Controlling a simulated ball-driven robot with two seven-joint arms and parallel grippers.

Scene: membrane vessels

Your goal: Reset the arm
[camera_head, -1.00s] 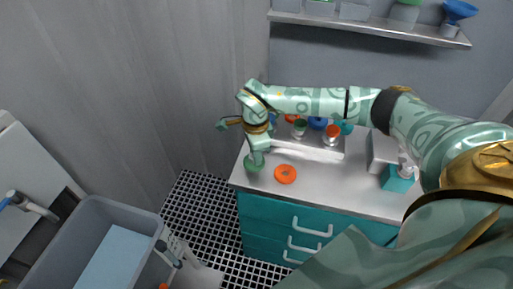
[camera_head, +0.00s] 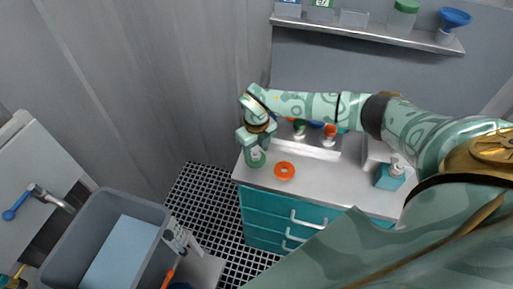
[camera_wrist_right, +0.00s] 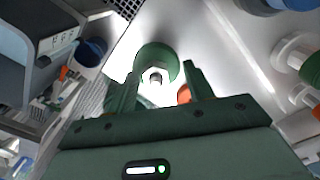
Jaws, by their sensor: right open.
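My right gripper (camera_head: 256,140) is over the far left corner of the teal cabinet's top, at the end of my pale green patterned arm. In the right wrist view, its two dark green fingers (camera_wrist_right: 161,85) are apart. A round green piece with a pale centre (camera_wrist_right: 155,60) shows just past the fingertips. The same green piece (camera_head: 255,159) stands on the counter below the gripper in the head view; I cannot tell whether they touch. An orange ring (camera_head: 284,171) lies to its right. My left gripper is not in view.
The teal cabinet (camera_head: 270,207) carries a rack of coloured vessels (camera_head: 318,148) at the back and a teal pump bottle (camera_head: 391,174) at right. A grey bin (camera_head: 78,215) stands at lower left. A wall shelf (camera_head: 370,31) holds containers. The counter's front middle is clear.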

